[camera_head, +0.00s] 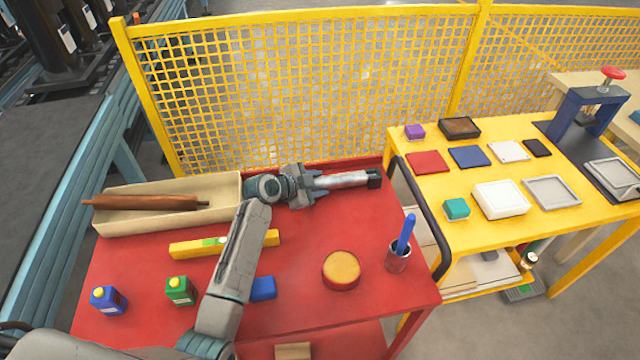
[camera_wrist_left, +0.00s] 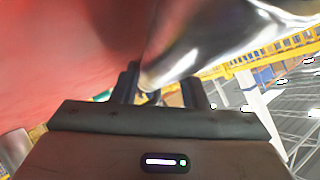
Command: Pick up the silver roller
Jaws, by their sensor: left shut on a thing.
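The silver roller (camera_head: 342,181) is at the back of the red table, a shiny cylinder with a dark block at its right end. My left gripper (camera_head: 311,184) is shut on the roller near its left end. The wrist view shows the roller (camera_wrist_left: 205,38) large and shiny, running up from between the fingers of my left gripper (camera_wrist_left: 160,90). I cannot tell from these views whether the roller is clear of the tabletop. My right gripper is not in view.
The red table (camera_head: 310,232) holds a beige tray (camera_head: 150,222) with a brown rolling pin, a yellow level (camera_head: 190,247), blue and green bottles, a round tan-topped object (camera_head: 341,270) and a cup (camera_head: 397,259). A yellow mesh fence (camera_head: 300,85) stands behind. A yellow table (camera_head: 405,140) is at right.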

